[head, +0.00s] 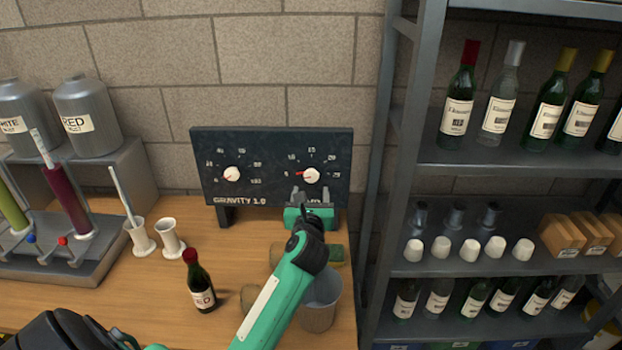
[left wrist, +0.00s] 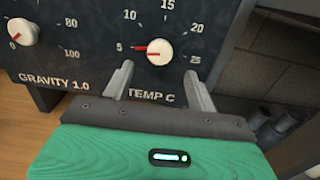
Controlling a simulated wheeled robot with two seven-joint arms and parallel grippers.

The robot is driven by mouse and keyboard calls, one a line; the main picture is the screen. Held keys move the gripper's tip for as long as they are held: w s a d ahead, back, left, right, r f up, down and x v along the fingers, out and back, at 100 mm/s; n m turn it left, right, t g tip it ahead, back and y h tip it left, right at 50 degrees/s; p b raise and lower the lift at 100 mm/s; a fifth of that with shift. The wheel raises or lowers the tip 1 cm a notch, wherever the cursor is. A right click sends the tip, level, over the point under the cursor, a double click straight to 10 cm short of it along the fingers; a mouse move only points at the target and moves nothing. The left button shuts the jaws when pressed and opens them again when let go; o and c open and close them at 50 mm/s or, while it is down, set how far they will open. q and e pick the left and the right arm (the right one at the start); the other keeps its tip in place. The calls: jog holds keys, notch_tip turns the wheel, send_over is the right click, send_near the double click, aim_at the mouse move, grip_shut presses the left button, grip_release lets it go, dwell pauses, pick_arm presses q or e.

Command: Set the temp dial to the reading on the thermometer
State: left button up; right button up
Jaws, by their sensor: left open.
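The TEMP C dial (head: 311,175) is the right white knob on the dark panel (head: 340,150). In the left wrist view the temp dial (left wrist: 159,52) has its red pointer towards the left, close to the 5 mark. My left gripper (head: 311,192) is open in front of the panel. In the left wrist view the left gripper (left wrist: 159,69) has its fingertips either side of the dial's lower part, apart from it. A thin pale stick (head: 121,193), possibly the thermometer, leans in a white cup; its reading is too small to tell. My right gripper is out of view.
The gravity dial (head: 232,174) is left of the temp dial. A small red-capped bottle (head: 203,285) and a grey bucket (head: 321,305) stand on the wooden table (head: 160,315). A metal shelf (head: 480,165) with bottles stands close on the right.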

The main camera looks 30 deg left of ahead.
aim_at(311, 177)
pick_arm(q)
jog(key=x, duration=0.6)
jog(key=shift+a+p, duration=0.15)
jog(key=shift+p, duration=0.2)
jog(key=c, duration=1)
